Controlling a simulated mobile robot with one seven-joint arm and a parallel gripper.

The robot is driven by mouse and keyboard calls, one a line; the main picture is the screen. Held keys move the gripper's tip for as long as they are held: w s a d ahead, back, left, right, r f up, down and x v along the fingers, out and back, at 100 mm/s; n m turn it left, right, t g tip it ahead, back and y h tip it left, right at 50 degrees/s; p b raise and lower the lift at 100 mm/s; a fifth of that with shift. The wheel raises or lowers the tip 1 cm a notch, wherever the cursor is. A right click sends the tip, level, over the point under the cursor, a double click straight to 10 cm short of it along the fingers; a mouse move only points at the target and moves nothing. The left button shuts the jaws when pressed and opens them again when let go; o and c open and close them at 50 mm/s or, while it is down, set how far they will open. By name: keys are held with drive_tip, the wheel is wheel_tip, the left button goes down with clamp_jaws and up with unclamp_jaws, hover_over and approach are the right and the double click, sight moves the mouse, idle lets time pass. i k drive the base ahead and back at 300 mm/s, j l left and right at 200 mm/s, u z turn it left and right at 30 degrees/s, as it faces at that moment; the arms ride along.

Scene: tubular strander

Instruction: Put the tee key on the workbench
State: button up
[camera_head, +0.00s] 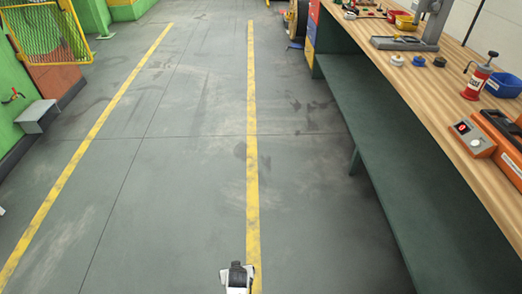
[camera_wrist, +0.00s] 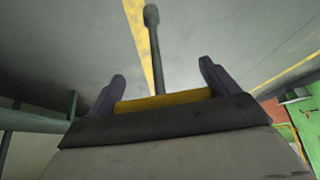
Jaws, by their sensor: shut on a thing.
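The tee key (camera_wrist: 157,55) is in the wrist view. It has a long grey shaft with a rounded end pointing away from my gripper and a yellow crossbar. My gripper (camera_wrist: 162,72) has its two dark fingers on either side of the yellow crossbar and is shut on it. The tee key cannot be made out in the head view. The workbench (camera_head: 435,100) runs along the right side of the head view, with a wooden top and a dark green lower shelf.
Green machinery (camera_head: 20,75) is at left. The floor between yellow lines is clear.

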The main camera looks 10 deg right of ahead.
sight(412, 84)
drive_tip(key=i, duration=2.2)
drive_tip(key=i+z, duration=0.2)
drive_tip(key=i, duration=0.2)
drive_tip(key=i+j+z, duration=0.2)
drive_tip(key=i, duration=0.15)
drive_tip(key=z, duration=2.3)
